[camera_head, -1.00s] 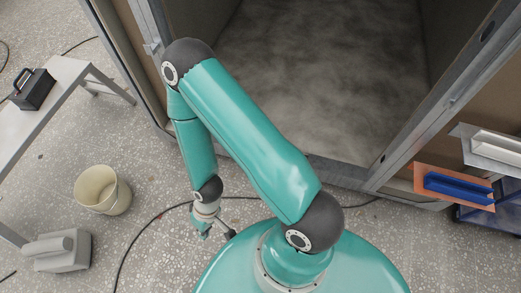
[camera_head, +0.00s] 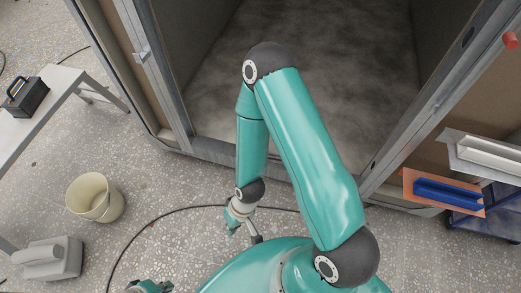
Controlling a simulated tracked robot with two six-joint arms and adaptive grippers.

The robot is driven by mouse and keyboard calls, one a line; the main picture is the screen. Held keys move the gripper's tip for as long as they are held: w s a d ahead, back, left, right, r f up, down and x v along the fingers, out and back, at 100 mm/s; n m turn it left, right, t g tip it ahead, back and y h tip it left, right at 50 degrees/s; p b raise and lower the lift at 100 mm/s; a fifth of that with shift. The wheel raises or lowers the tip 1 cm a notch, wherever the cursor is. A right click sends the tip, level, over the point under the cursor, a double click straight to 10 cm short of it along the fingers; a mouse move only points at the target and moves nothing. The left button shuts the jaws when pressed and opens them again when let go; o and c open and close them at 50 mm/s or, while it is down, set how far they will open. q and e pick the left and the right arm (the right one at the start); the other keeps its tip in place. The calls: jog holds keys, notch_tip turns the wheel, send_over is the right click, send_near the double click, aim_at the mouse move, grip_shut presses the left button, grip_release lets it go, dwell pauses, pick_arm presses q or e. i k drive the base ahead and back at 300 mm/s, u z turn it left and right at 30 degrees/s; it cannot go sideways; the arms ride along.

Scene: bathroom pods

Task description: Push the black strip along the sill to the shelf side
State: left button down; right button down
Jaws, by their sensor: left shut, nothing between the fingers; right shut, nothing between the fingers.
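The metal sill (camera_head: 225,154) of the pod doorway runs across the foot of the opening. I cannot make out a separate black strip on it; my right arm hides part of the sill. My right gripper (camera_head: 243,236) is shut and empty, low in front of the sill and apart from it, over the floor. My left gripper (camera_head: 150,287) is shut and empty at the bottom edge, partly cut off by the frame.
A black cable (camera_head: 150,226) lies on the floor. A bucket (camera_head: 95,198), a grey case (camera_head: 48,259) and a bench (camera_head: 45,115) with a black toolbox (camera_head: 26,96) stand left. At right are a blue-handled float (camera_head: 447,193), a grey trowel (camera_head: 488,152) and a blue trolley (camera_head: 466,224).

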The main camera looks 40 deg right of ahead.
aim_at(272, 160)
jog(key=z, duration=0.4)
jog(key=i, duration=1)
jog(key=u, duration=0.05)
